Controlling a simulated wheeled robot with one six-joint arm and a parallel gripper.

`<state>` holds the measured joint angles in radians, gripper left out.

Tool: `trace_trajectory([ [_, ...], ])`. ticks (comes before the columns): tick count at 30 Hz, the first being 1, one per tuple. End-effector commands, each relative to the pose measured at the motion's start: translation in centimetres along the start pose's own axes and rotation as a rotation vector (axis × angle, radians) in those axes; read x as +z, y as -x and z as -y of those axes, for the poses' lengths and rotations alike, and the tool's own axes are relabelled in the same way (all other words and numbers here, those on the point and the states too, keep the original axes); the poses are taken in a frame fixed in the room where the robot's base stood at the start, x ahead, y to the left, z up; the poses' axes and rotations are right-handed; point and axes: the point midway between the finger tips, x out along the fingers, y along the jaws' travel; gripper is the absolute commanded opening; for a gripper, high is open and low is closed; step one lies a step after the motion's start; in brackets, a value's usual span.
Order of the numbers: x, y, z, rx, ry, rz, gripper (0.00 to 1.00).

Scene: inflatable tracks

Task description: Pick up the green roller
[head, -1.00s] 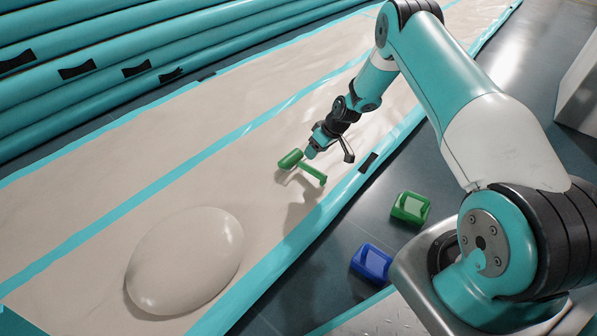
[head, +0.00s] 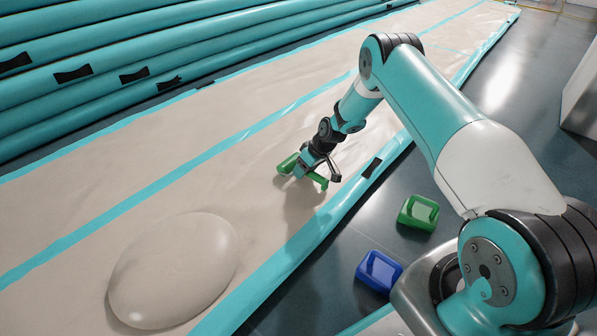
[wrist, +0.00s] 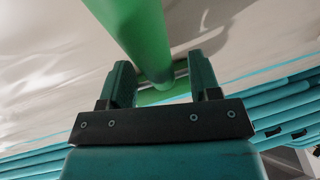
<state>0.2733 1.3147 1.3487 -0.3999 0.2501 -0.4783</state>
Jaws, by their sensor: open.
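The green roller (head: 287,164) is on the beige track in the head view, with its handle end (head: 320,183) showing to the right of my gripper. My gripper (head: 305,173) is over the roller's middle and hides part of it. In the wrist view, the green handle (wrist: 142,35) runs down from the top edge to between the two open fingers of my gripper (wrist: 160,75). A green crosspiece shows behind the fingertips. I see no firm grip; whether a finger touches the handle I cannot tell.
A smooth beige dome (head: 175,270) rises from the track (head: 120,190) at lower left. A green container (head: 418,212) and a blue container (head: 378,271) stand on the dark floor beside the track. Teal tubes (head: 110,60) line the far side.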

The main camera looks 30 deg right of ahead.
Motion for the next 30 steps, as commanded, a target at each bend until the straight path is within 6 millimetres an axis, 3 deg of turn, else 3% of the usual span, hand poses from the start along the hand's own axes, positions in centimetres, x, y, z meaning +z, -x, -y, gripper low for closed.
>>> trace_trajectory([
  [2, 0.0, 0.1, 0.0, 0.000, 0.000, 0.000, 0.55],
  [9, 0.0, 0.1, 0.0, 0.000, 0.000, 0.000, 0.01],
  [17, -0.1, 0.2, 0.0, 0.000, 0.000, -0.001, 0.01],
  [22, -0.6, 1.3, 0.2, 0.001, 0.000, -0.002, 0.01],
  [26, -1.4, 3.2, 0.6, 0.000, 0.000, -0.002, 0.01],
  [30, -2.8, 6.6, 1.4, 0.001, 0.001, -0.003, 0.01],
])
